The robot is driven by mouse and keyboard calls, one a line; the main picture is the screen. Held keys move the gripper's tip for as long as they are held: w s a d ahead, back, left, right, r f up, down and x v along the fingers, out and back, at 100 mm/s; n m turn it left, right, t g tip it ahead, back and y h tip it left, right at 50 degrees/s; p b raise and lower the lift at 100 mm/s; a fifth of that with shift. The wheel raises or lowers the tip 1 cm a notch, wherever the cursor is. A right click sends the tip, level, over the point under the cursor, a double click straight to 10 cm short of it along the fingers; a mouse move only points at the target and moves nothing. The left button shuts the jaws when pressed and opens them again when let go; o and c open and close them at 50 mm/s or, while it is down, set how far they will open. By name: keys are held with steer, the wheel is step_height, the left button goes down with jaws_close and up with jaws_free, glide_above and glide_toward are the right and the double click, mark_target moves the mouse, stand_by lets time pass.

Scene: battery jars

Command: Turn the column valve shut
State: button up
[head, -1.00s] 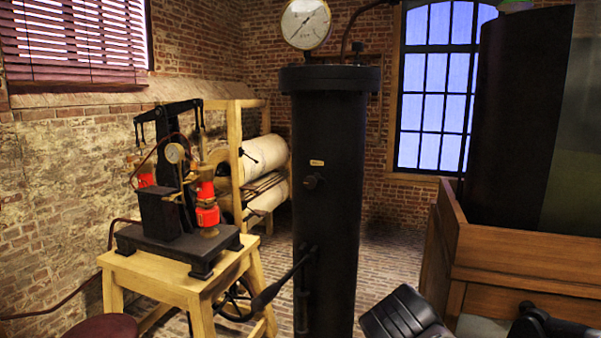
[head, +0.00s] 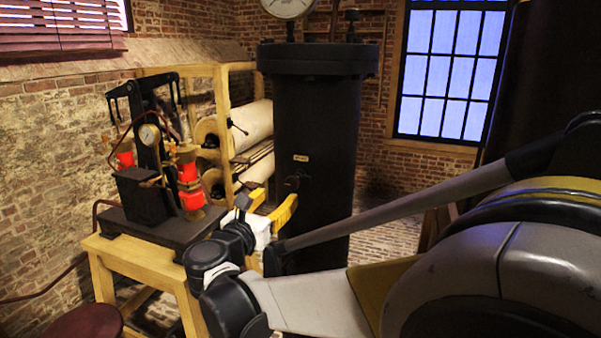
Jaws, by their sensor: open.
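The tall black column (head: 318,130) stands in the middle of the head view with a thick flange at its top. Another dark knob (head: 352,18) stands on top. I cannot tell from the picture which one is the column valve. My gripper (head: 274,204), with yellow fingers, is open in front of the column, just below and left of the front fitting. Whether it touches the fitting is unclear.
A wooden stand (head: 135,262) carries a black apparatus with red jars (head: 190,185), close left of my gripper. A wooden rack (head: 228,100) with white rolls is behind. A round dark red seat (head: 88,322) is at lower left. A gauge (head: 287,6) tops the column.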

mark_target(291, 183)
steer(key=x, duration=1)
steer(key=c, duration=1.2)
